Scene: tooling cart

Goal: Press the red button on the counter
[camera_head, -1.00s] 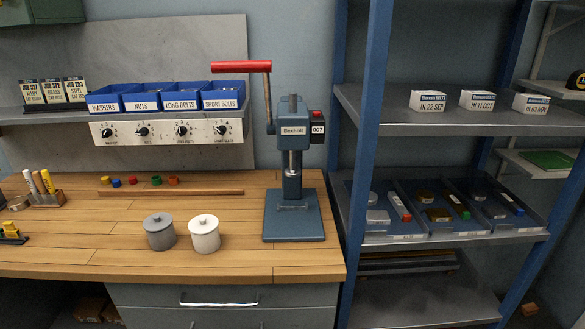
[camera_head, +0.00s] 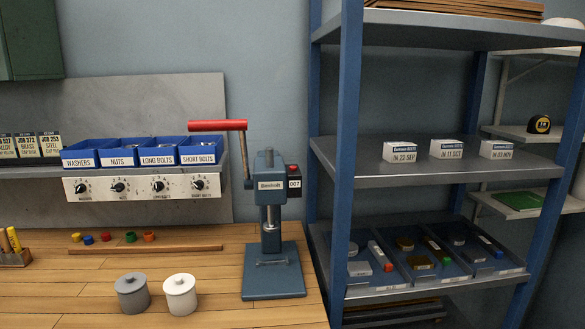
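A small red button (camera_head: 293,168) sits on top of a dark counter box (camera_head: 294,184) that reads 007. The box is fixed to the right side of a blue-grey arbor press (camera_head: 270,225) with a long red-handled lever (camera_head: 217,126). The press stands on the wooden workbench (camera_head: 60,290) near its right end. Neither of my grippers is in view.
Grey (camera_head: 132,294) and white (camera_head: 180,295) lidded jars stand left of the press. Blue bins (camera_head: 157,155) sit on a shelf behind, above a knob panel (camera_head: 140,188). A blue-framed rack (camera_head: 345,130) stands close on the right, holding boxes and trays.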

